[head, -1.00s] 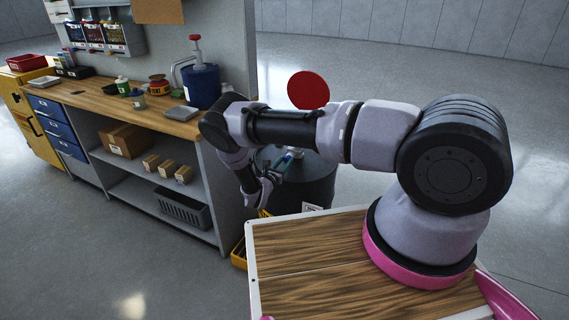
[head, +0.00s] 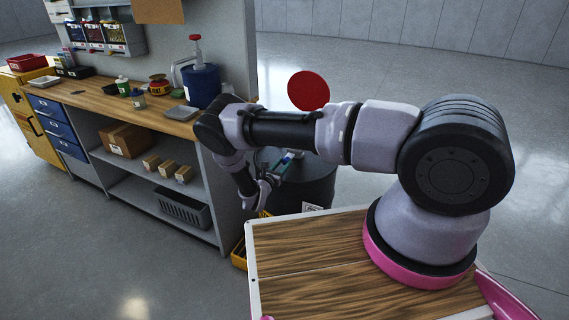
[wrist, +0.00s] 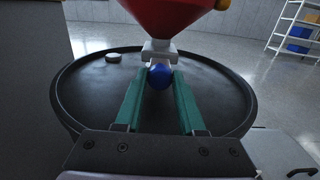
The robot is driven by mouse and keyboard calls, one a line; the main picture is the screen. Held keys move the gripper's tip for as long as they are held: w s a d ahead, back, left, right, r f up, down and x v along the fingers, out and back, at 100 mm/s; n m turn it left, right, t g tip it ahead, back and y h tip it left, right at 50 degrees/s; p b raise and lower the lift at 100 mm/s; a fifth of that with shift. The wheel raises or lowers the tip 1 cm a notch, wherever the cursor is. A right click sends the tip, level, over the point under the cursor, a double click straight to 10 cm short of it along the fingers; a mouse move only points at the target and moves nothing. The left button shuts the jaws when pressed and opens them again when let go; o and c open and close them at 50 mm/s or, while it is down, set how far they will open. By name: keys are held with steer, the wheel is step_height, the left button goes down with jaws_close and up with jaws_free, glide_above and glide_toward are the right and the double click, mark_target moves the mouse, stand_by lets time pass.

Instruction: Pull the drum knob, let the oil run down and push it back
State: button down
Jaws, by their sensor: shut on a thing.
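The blue ball knob (wrist: 160,76) sits on a pale fitting below a red funnel (wrist: 172,14) on the dark drum, in the wrist view. My gripper (wrist: 159,79) is shut on the knob, its two green fingers on either side of it. In the head view the drum (head: 314,188) stands right of the workbench, partly behind my arm, with the funnel's round red lid (head: 308,91) raised above it. My gripper (head: 286,163) is small there and the knob cannot be made out. No oil flow is visible.
The workbench (head: 90,97) on the left carries a blue pump can (head: 202,86) and small containers. A yellow crate (head: 239,254) stands on the floor near the drum. A shelf rack (wrist: 296,28) is in the far right background. Open floor lies beyond the drum.

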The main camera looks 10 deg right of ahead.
steer(key=shift+v, duration=1.2)
steer(key=c, duration=0.5)
jaws_free()
steer(key=shift+s, duration=0.1)
steer(key=shift+a, duration=0.1)
steer(key=v, duration=1)
steer(key=shift+s+a, duration=0.15)
steer(key=shift+s, duration=0.15)
